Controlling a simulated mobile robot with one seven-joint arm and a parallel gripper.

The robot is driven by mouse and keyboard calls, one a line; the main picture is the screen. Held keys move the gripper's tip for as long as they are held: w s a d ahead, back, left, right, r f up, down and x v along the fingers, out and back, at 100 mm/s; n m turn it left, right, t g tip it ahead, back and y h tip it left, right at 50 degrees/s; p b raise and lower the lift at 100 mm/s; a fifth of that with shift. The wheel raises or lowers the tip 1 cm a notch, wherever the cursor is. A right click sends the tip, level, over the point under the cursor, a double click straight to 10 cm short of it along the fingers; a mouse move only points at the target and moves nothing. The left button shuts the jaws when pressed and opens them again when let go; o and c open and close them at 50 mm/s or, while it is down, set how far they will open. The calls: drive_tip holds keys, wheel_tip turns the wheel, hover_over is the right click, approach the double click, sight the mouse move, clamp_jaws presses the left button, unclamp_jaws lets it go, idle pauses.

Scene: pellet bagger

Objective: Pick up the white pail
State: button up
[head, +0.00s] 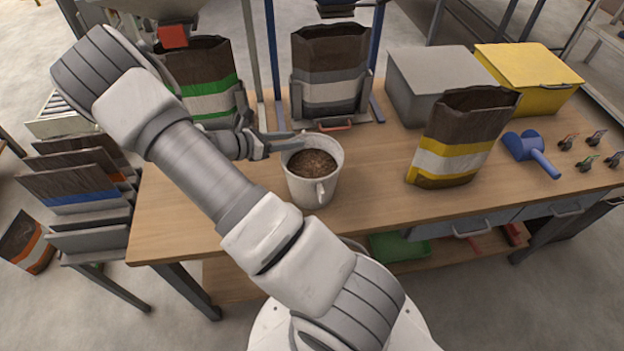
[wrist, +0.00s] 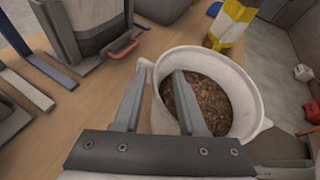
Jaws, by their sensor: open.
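The white pail (head: 312,186) stands upright on the wooden table and is filled with brown pellets. It also shows in the wrist view (wrist: 245,90). My gripper (head: 290,140) is at the pail's upper left rim in the head view. In the wrist view my gripper (wrist: 155,78) is open, with one finger outside the pail on the left and the other over the pail's opening. The rim lies between the two fingers. I cannot tell whether either finger touches the pail wall.
A yellow-banded bag (head: 455,160), a blue scoop (head: 532,150), a grey bin (head: 420,85) and a yellow bin (head: 545,88) stand to the right. Behind are bags with a green band (head: 212,100) and grey band (head: 330,92) in stands. The table front is clear.

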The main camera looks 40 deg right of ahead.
drive_tip(key=shift+d+f, duration=0.15)
drive_tip(key=shift+d, duration=0.2)
clamp_jaws()
idle(1.2)
